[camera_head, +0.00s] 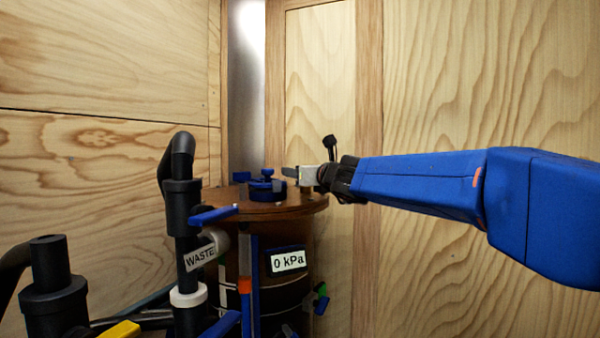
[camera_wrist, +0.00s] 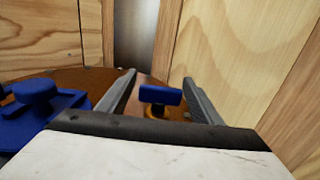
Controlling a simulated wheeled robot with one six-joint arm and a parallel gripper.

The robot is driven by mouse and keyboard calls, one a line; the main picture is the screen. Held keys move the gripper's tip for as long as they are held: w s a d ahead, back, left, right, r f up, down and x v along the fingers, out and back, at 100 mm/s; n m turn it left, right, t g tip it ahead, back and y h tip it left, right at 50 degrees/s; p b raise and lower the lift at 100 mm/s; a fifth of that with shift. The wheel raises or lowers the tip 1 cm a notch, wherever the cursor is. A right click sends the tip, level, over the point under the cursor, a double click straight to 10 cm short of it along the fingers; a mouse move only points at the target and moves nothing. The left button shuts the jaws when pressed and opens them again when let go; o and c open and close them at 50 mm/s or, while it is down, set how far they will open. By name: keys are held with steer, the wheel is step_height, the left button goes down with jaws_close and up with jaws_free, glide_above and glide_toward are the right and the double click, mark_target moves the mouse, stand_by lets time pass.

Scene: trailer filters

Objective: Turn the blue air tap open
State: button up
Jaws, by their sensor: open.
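The blue air tap shows in the wrist view as a small blue handle (camera_wrist: 160,94) on a brass-coloured base, standing on the brown round lid (camera_head: 245,210). My gripper (camera_wrist: 160,82) is open, with one grey finger on each side of the handle in that view. A gap shows between the handle and each finger, and nothing is held. I cannot tell how far the handle reaches in between the fingers. In the head view my gripper (camera_head: 289,172) is over the right part of the lid, and I cannot make out the tap there.
A larger blue knob (camera_head: 262,187) stands on the lid, left of my gripper. A black pipe with a WASTE label (camera_head: 200,256) rises at the left. A 0 kPa display (camera_head: 288,261) is on the vessel's front. Wooden walls (camera_head: 455,90) close in behind.

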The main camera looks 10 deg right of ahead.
steer(key=shift+w+a, duration=0.1)
steer(key=shift+w, duration=0.35)
steer(key=c, duration=1.1)
steer(key=shift+o, duration=0.2)
